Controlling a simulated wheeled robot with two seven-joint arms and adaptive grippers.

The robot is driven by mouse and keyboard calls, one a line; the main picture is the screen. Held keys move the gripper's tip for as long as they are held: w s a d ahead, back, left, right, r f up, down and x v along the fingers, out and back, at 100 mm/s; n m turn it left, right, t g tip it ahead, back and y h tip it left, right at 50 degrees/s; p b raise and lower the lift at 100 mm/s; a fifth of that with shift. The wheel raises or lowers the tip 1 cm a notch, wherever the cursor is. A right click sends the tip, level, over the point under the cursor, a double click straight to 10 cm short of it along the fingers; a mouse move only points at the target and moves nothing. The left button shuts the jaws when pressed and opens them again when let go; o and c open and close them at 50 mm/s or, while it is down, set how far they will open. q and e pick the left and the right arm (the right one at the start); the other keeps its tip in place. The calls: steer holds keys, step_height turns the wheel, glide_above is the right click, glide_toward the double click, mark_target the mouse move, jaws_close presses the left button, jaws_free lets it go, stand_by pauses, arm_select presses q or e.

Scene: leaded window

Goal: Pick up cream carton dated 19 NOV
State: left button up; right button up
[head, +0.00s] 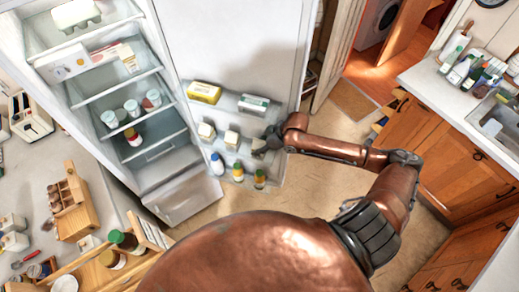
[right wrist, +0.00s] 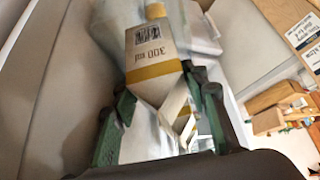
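A cream carton (right wrist: 155,62) with a yellow band and the upside-down print "300 ml" lies between the green fingers of my right gripper (right wrist: 160,105) in the right wrist view. Its folded top points toward the gripper. The fingers flank it closely; whether they press on it I cannot tell. No date is readable. In the head view my right gripper (head: 266,142) is at the right end of the fridge door's middle shelf, by a small carton (head: 259,147) that it partly hides. Two similar cartons stand to its left, one (head: 231,139) nearer and one (head: 206,131) farther. My left gripper is not in view.
The open fridge door (head: 240,50) has a yellow box (head: 204,92) and a white-and-green pack (head: 254,104) on its upper shelf, and bottles (head: 238,171) on its lower shelf. A wooden cabinet (head: 435,140) stands right. The floor (head: 310,190) between is clear.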

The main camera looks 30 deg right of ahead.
steer(key=c, duration=0.8)
steer(key=shift+r, duration=0.15)
